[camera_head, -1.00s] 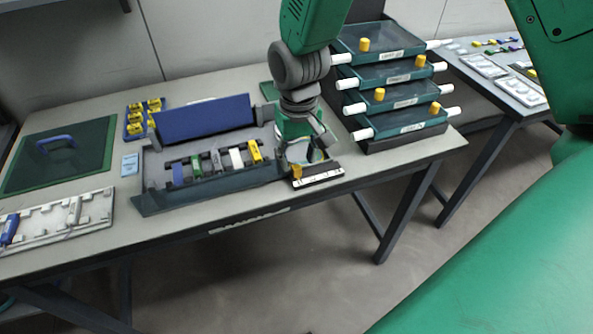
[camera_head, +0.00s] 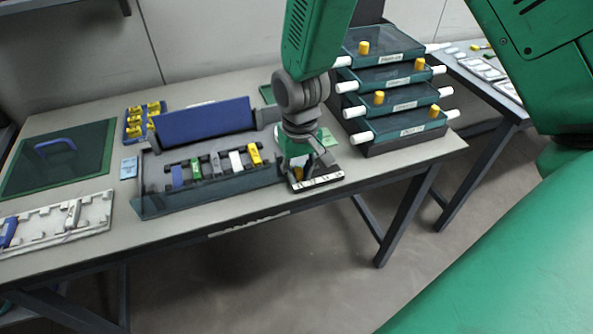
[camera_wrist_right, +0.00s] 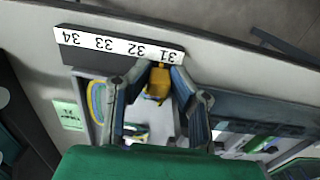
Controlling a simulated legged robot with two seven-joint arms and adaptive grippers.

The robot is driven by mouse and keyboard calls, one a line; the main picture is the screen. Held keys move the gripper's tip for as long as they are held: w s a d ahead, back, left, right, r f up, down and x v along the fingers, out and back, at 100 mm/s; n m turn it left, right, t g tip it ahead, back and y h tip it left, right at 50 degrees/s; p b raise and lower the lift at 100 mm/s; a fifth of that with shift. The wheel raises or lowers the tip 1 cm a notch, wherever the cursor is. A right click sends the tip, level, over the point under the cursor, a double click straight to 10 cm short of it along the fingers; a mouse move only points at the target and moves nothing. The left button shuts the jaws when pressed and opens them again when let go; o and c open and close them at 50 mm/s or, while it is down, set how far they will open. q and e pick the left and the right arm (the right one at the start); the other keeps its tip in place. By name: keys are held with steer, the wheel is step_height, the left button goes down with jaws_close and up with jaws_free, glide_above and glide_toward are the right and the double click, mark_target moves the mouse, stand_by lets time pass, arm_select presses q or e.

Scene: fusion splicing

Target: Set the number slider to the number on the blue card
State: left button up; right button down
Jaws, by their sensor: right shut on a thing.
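The number slider (camera_head: 318,183) is a dark block with a white number strip near the table's front edge. In the right wrist view the strip (camera_wrist_right: 118,46) appears upside down with 31, 32, 33 and 34. Its yellow knob (camera_wrist_right: 158,83) sits by the 31, the left end in the head view. My right gripper (camera_wrist_right: 160,72) has its fingers closed around the knob; in the head view the gripper (camera_head: 301,168) is over the slider's left part. A small light blue card (camera_head: 129,167) lies left of the grey tray; its number is too small to read. My left gripper is not in view.
A grey tray (camera_head: 210,189) with coloured pieces and a blue raised lid (camera_head: 205,120) stands left of the slider. Stacked green drawers (camera_head: 405,128) with white handles stand at right. A green card (camera_wrist_right: 69,115) lies behind the slider. A white board (camera_head: 60,222) lies at far left.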

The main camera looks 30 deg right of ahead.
steer(key=shift+s+d+r+p, duration=0.15)
steer(key=shift+d+p, duration=0.15)
steer(key=shift+d, duration=0.25)
steer(key=shift+s+d+p, duration=0.15)
steer(key=shift+d+p, duration=0.15)
steer(key=shift+d, duration=0.5)
steer(key=c, duration=1.4)
jaws_free()
steer(key=shift+c, duration=0.2)
steer(key=shift+a, duration=0.1)
step_height(320, 180, up, 12)
steer(key=shift+f, duration=0.2)
